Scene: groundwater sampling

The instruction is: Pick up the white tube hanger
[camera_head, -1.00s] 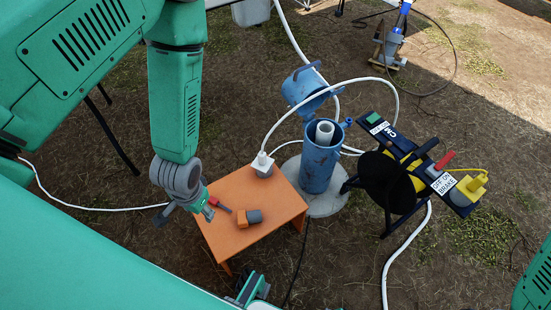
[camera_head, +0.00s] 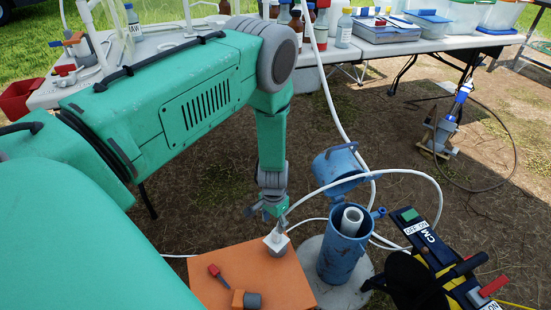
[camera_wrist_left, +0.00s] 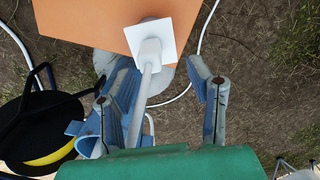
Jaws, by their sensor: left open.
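The white tube hanger (camera_head: 276,239) is a small square plate with a white tube rising from it. It stands on the far edge of the orange table (camera_head: 222,268). My left gripper (camera_head: 276,212) is just above it. In the left wrist view the hanger (camera_wrist_left: 151,38) is in front of my left gripper (camera_wrist_left: 155,70). The gripper is open, with one finger on each side of the white tube. The fingers appear apart from the plate. My right gripper is not in view.
A blue well casing (camera_head: 342,257) with an open lid (camera_head: 338,168) stands right of the table. A black and yellow reel (camera_head: 440,270) is further right. A red-tipped tool (camera_head: 216,272) and an orange-grey piece (camera_head: 245,299) lie on the table. A bottle-laden bench (camera_head: 385,50) stands behind.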

